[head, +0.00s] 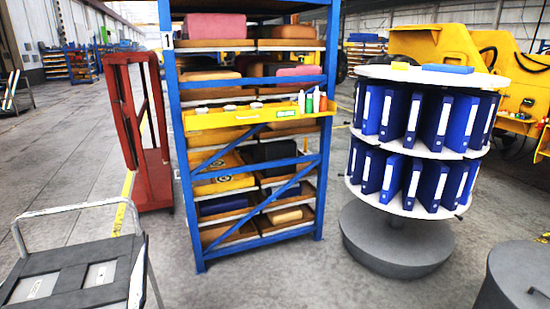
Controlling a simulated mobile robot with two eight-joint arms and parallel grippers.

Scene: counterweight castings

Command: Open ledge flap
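A yellow ledge (236,117) runs across the front of a blue rack (184,172) at mid height. Its front face has what looks like a small pale label or handle, too small to tell. A few small bottles (312,101) stand at its right end, and several small pale items lie along its top. No other part in view is clearly a ledge flap, and I cannot tell whether the ledge has a hinged part. Neither of my grippers is in view.
A round binder carousel (433,75) with blue binders stands right of the rack. A red frame cart (154,180) stands left of it. A dark-topped trolley (75,270) with a metal handle is at lower left, and a grey drum (515,280) at lower right. Floor before the rack is clear.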

